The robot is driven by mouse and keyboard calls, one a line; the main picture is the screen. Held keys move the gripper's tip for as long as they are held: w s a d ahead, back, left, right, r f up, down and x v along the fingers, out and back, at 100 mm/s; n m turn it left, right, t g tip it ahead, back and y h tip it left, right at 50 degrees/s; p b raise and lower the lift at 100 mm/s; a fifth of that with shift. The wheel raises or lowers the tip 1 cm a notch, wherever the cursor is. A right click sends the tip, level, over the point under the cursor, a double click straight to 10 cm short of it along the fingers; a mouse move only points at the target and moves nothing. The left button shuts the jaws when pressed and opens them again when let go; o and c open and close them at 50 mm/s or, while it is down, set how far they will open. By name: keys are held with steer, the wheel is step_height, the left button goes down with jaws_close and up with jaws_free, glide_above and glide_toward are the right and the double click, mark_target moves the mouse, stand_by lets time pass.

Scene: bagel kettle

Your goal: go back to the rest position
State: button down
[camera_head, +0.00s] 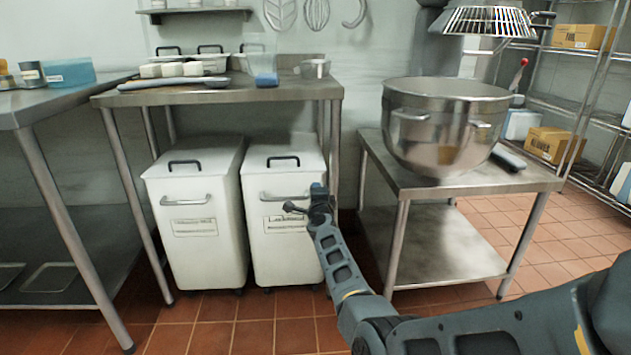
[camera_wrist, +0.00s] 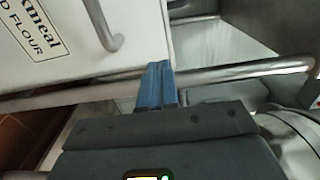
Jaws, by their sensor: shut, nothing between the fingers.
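My gripper (camera_wrist: 158,85) is shut and empty, its blue fingers together in the wrist view. In the head view my gripper (camera_head: 318,190) is in front of the right-hand white bin, near that bin's right edge. My arm reaches in from the lower right and bends up to it. I cannot tell from these views whether the fingers touch anything. In the wrist view a metal bar (camera_wrist: 235,73) runs across behind the fingers, and the labelled white bin (camera_wrist: 75,45) fills the upper left.
Two white lidded bins, left (camera_head: 198,215) and right (camera_head: 287,225), stand under a steel table (camera_head: 225,97). A mixer bowl (camera_head: 440,120) sits on a low steel table (camera_head: 480,182) at right. Another table (camera_head: 55,104) is at left. Tiled floor (camera_head: 235,325) is open in front.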

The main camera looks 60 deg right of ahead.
steer(key=p+v, duration=0.3)
steer(key=v, duration=0.4)
steer(key=shift+a+p, duration=0.2)
steer(key=shift+p, duration=0.15)
steer(key=shift+s+f, duration=0.1)
steer(key=shift+s, duration=0.05)
steer(key=s+a+f+n+t+y, duration=0.2)
steer(key=s+a+f+n, duration=0.1)
steer(key=s+a+n, duration=0.4)
steer(key=s+a+f+n+t+y, duration=0.2)
steer(key=s+a+n, duration=0.3)
steer(key=s+a, duration=0.4)
steer(key=s+a+r+n+y, duration=0.25)
steer(key=s+a+n, duration=0.25)
steer(key=s+a, duration=0.4)
steer(key=s+a+r+n+y, duration=0.2)
steer(key=s+a+n+y, duration=0.2)
steer(key=s+a+n, duration=0.45)
steer(key=s+a+r+n+y, duration=0.3)
steer(key=s+a+r+y, duration=0.1)
steer(key=s+a+r, duration=0.55)
step_height(320, 180, up, 22)
steer(key=w+a+p, duration=0.1)
steer(key=p, duration=2)
steer(key=shift+w+a, duration=0.2)
steer(key=shift+a, duration=0.15)
